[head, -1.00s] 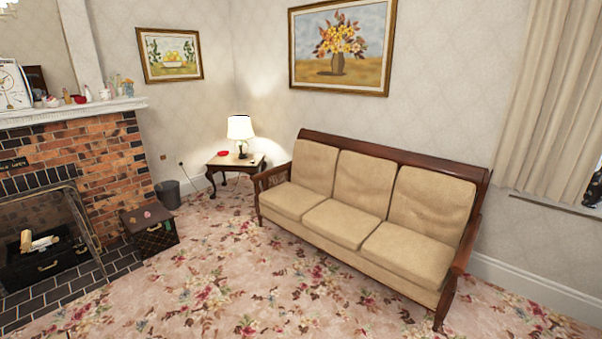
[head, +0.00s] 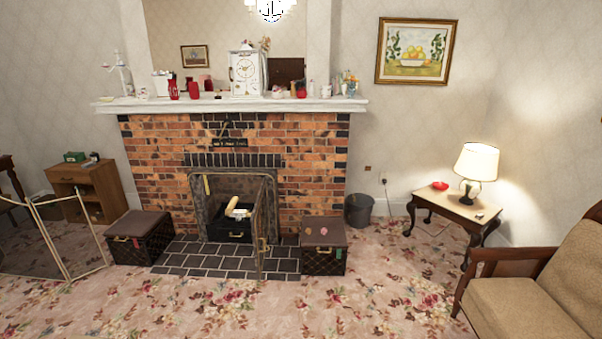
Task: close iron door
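The iron door (head: 261,228) is in the head view, at the right side of the fireplace opening. It stands open, swung out over the dark tiled hearth (head: 190,262), and is seen nearly edge-on. It carries a small brass-coloured handle (head: 263,245). The dark metal frame (head: 200,206) surrounds the opening. Inside is a black box (head: 228,236) with pale logs (head: 238,210) above it. Neither of my grippers is in view.
Dark trunks stand on both sides of the hearth, one at the left (head: 139,238) and one at the right (head: 323,246). A folding screen (head: 62,240) stands at far left. A side table (head: 448,208) and sofa (head: 545,285) are at right. The carpet in front is clear.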

